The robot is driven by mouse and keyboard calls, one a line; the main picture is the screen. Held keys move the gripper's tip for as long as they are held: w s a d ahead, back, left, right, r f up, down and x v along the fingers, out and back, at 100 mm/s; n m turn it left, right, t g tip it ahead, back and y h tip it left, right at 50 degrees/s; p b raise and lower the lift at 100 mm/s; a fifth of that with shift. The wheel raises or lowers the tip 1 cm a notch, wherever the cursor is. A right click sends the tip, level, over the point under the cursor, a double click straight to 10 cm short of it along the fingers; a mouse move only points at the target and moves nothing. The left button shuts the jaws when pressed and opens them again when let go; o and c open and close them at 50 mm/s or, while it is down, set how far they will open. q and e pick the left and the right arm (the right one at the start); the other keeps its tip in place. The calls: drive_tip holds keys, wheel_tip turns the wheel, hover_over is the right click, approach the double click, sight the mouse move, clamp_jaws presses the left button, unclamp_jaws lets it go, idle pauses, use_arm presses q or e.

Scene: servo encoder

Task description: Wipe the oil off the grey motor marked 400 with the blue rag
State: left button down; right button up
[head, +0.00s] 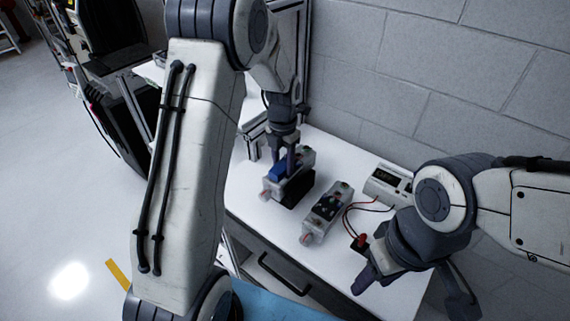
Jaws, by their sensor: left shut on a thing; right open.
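My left gripper (287,163) points down at the back of the white table and is shut on the blue rag (277,172). The rag is bunched at the top of a grey motor (301,158) with a dark underside. I cannot tell whether the rag presses on it. A second grey motor (318,222) lies to the right, with dark patches on its top. The marking 400 is not readable on either motor. My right gripper (412,290) is open and empty at the table's right front, its fingers spread.
A white meter (387,182) with a dark display stands at the back right. Red and black leads run from it to a red-tipped probe (362,240) beside my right gripper. A block wall (400,90) closes off the back. The white table (258,222) is bare at its front left.

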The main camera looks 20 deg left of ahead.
use_arm(q)
drive_tip(key=shift+r+p, duration=0.75)
drive_tip(key=shift+r, duration=0.55)
